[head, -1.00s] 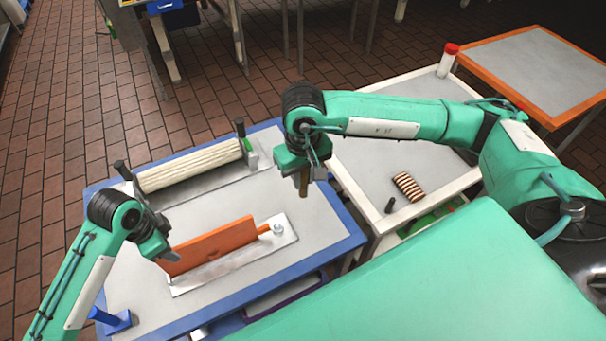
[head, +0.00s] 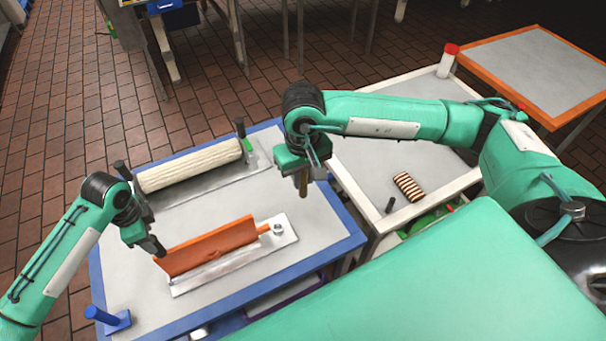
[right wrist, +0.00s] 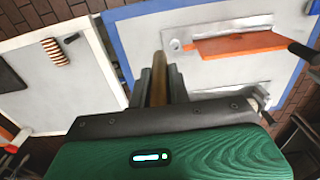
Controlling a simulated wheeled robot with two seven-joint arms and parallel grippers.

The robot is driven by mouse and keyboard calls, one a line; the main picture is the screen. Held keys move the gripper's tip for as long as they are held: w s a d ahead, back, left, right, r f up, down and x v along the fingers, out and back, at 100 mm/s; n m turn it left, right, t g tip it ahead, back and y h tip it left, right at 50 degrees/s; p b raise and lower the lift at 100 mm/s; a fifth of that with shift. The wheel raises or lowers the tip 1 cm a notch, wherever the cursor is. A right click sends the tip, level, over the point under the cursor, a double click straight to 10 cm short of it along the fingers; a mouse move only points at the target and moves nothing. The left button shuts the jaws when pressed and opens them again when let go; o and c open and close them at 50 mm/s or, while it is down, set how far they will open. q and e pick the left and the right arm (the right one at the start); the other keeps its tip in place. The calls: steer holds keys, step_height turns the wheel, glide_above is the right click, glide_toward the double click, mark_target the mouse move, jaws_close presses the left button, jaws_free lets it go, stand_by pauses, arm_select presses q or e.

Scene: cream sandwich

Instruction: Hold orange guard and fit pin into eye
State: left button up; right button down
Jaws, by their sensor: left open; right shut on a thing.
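The orange guard (head: 208,246) stands tilted along a pale metal plate on the blue-edged table. It also shows in the right wrist view (right wrist: 235,45). A small metal ring, the eye (head: 278,229), sits at the plate's right end, beside the guard's orange end; it shows too in the right wrist view (right wrist: 176,44). My left gripper (head: 158,250) is open at the guard's left end; whether it touches cannot be told. My right gripper (head: 303,180) is shut on a brownish pin (right wrist: 158,82), which hangs upright above the table, apart from the eye.
A cream roller (head: 190,165) on a metal base lies behind the guard, with dark upright handles. A blue block with a peg (head: 115,321) stands at the table's front left. A white-edged table (head: 365,165) to the right bears a striped roll (head: 408,187) and a red-capped bottle (head: 447,62).

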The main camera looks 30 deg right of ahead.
arm_select(q)
steer(key=shift+f, duration=3.35)
steer(key=shift+c, duration=0.2)
jaws_close()
steer(key=shift+o, duration=0.2)
jaws_free()
jaws_close()
